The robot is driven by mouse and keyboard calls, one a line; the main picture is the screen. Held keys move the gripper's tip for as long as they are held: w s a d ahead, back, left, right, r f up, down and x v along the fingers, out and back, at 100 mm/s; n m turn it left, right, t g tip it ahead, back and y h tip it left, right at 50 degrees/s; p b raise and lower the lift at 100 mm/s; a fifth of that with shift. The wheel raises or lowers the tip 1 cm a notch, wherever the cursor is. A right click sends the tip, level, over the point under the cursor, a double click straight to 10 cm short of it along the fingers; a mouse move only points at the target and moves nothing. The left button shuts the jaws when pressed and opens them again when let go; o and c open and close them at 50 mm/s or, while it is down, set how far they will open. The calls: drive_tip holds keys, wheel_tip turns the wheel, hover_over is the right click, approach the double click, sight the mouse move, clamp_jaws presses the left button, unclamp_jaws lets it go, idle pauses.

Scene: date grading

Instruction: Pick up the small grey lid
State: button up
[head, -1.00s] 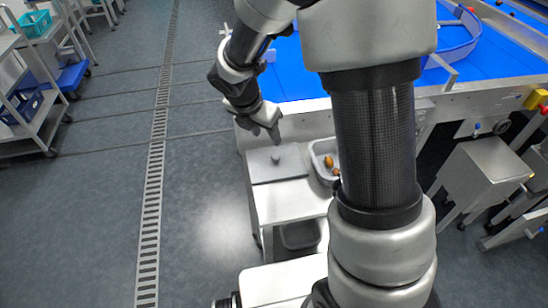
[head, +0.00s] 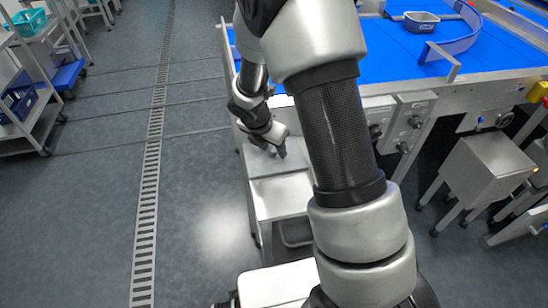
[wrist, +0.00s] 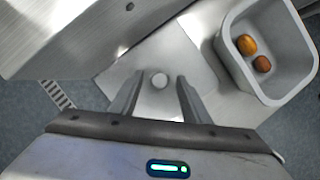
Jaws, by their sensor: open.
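The small grey lid (head: 290,165) lies flat on the steel stand beside the conveyor. I cannot tell the exact height of the fingertips.
A grey tub (wrist: 228,60) with two brown dates stands right of the lid in the wrist view; my arm hides it in the head view. A steel conveyor frame (wrist: 60,45) is close by at upper left. Another grey tub (head: 421,27) sits on the blue belt (head: 390,60).

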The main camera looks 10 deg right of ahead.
clamp_jaws()
drive_tip(key=shift+r, duration=0.1)
